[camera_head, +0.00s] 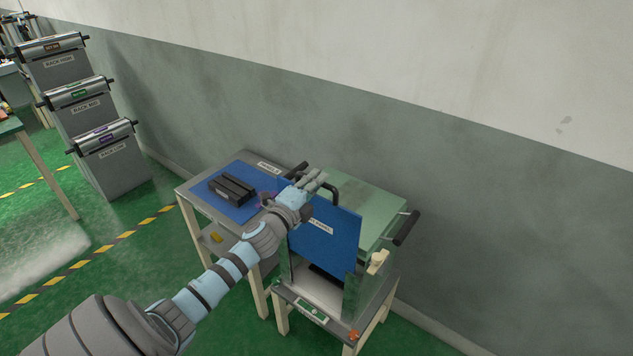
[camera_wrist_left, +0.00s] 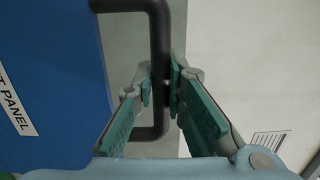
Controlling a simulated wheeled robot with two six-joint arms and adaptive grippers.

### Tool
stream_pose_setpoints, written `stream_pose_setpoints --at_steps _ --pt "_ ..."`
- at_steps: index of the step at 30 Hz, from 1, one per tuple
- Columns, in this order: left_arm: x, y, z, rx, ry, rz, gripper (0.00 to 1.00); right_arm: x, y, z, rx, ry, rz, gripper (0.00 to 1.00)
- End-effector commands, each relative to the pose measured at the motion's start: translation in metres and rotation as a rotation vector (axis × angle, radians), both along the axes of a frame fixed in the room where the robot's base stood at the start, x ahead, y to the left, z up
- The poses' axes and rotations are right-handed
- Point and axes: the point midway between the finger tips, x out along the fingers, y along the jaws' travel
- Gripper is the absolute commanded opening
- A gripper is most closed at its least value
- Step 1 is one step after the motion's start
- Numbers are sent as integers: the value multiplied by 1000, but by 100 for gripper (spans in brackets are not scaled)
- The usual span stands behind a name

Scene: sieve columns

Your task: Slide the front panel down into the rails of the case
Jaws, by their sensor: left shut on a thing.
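The front panel (camera_head: 335,247) is a blue upright sheet with a white label and a black handle (camera_head: 333,191) on top. My left gripper (camera_head: 318,181) is shut on that handle; the left wrist view shows the handle bar (camera_wrist_left: 161,60) between its green pads (camera_wrist_left: 165,98). The panel stands at the front of the green case (camera_head: 372,200). Its lower edge is above the case floor, with an open gap below. I cannot tell whether its side edges sit in the rails. My arm hides part of the left side. The right gripper is not in view.
The case stands on a small table (camera_head: 340,327) with black side handles (camera_head: 406,228). A table to the left holds a blue mat (camera_head: 228,211) with a black object (camera_head: 232,188). Grey cases (camera_head: 112,165) stand far left. A wall rises behind.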

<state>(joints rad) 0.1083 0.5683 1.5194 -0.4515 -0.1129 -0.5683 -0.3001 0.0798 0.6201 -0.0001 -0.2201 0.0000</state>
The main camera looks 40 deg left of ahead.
Motion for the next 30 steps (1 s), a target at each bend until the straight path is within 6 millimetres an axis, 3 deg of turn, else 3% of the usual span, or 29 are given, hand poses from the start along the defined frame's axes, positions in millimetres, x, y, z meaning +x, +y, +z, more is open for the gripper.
stream_pose_setpoints --at_steps 30 --pt "0 0 -24 0 -2 -1 0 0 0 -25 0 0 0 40"
